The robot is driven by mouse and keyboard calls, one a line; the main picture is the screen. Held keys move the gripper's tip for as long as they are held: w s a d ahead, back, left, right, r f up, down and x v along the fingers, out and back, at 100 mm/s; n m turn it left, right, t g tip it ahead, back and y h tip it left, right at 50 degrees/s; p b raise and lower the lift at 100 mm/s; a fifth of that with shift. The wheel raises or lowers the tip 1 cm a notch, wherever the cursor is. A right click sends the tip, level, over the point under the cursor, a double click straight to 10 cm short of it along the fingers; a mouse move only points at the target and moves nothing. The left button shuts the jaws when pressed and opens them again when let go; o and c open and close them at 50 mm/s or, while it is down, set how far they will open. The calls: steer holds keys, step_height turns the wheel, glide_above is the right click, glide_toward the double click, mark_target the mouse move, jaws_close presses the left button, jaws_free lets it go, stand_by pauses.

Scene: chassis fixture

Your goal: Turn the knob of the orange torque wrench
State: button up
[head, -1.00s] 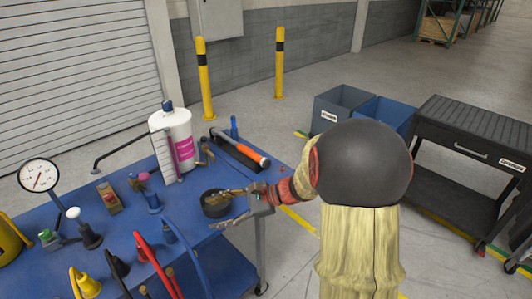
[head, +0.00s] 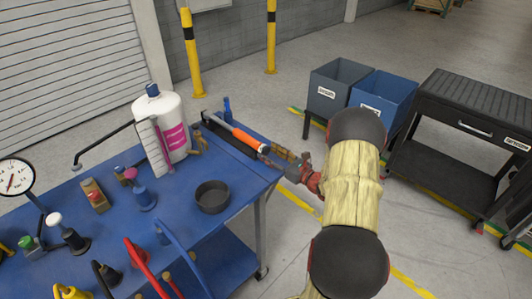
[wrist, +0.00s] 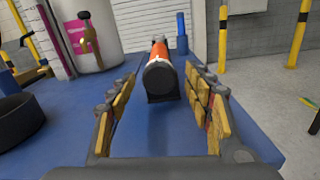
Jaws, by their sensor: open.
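The orange torque wrench (head: 244,136) lies in a black cradle (head: 226,143) near the right edge of the blue table. Its dark knob end points toward my gripper (head: 284,164), which is just beyond that end. In the wrist view the knob (wrist: 160,79) faces the camera, with the orange handle (wrist: 159,51) behind it. My gripper's open fingers (wrist: 162,100) stand left and right of the knob, apart from it. Nothing is held between them. In the head view my arm partly hides the gripper.
A white bottle (head: 161,113) stands left of the wrench. A blue upright tool (head: 227,107) stands behind. Blue and grey bins (head: 336,88) and a black cart (head: 477,115) stand to the right.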

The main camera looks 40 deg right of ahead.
steer(key=shift+w+a, duration=0.15)
steer(key=shift+w, duration=0.95)
steer(key=shift+c, duration=1.2)
steer(key=c, duration=0.9)
